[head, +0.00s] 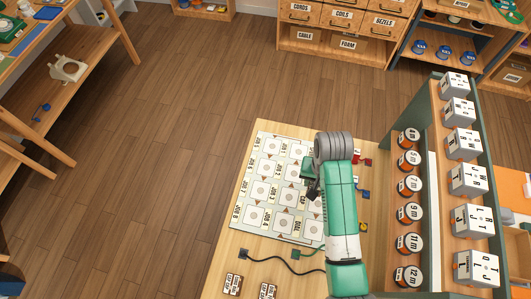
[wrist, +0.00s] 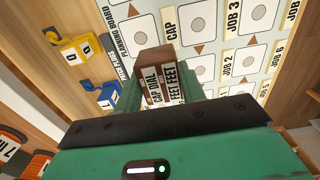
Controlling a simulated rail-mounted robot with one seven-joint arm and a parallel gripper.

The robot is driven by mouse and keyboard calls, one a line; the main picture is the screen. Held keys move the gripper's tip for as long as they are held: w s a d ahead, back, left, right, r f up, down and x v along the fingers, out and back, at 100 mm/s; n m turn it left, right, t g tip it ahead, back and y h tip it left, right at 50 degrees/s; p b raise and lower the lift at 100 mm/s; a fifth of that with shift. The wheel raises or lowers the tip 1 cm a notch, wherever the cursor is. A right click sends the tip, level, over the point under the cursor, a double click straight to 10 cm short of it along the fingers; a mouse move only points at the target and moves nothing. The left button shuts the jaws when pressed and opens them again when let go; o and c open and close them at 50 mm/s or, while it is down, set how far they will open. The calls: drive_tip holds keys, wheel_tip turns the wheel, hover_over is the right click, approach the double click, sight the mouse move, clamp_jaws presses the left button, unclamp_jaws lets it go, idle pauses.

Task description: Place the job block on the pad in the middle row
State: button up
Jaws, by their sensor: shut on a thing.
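The job block (wrist: 154,62), brown on top with white faces reading CAP, DIAL and FEET, is between the green fingers of my gripper (wrist: 158,88) in the wrist view. The planning board (head: 248,191) is a pale sheet with rows of square pads, each with a grey disc, and JOB and CAP labels. In the head view my gripper (head: 311,180) is over the right part of the board, and my arm hides that part and the block. In the wrist view a pad (wrist: 198,68) shows right beside the block. I cannot tell the block's height above the board.
Two more brown blocks (head: 232,284) lie at the table's near edge, beside a black cable (head: 287,260). Red, blue and yellow (head: 363,227) blocks line the board's right side. A rack of round tins (head: 410,212) and white boxes (head: 474,222) stands further right.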

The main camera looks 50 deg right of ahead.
drive_tip(key=shift+s+d, duration=0.5)
drive_tip(key=shift+d, duration=0.1)
drive_tip(key=w+d+b, duration=0.1)
drive_tip(key=w+d, duration=0.2)
drive_tip(key=w, duration=0.1)
drive_tip(key=w+d+f+b, duration=0.1)
drive_tip(key=w+d+b, duration=0.1)
drive_tip(key=w, duration=0.2)
drive_tip(key=w+d+b, duration=0.1)
drive_tip(key=w+d, duration=0.2)
drive_tip(key=w, duration=0.1)
drive_tip(key=shift+w+d+f+b, duration=0.3)
drive_tip(key=shift+w+b, duration=0.05)
drive_tip(key=shift+w, duration=0.05)
drive_tip(key=shift+w+d, duration=0.1)
drive_tip(key=shift+w+f+b, duration=0.1)
drive_tip(key=shift+f+b, duration=0.65)
drive_tip(key=shift+f, duration=1)
drive_tip(key=shift+f, duration=0.2)
drive_tip(key=o, duration=1)
wheel_tip(320, 180, up, 12)
drive_tip(key=p, duration=0.3)
drive_tip(key=shift+r, duration=0.2)
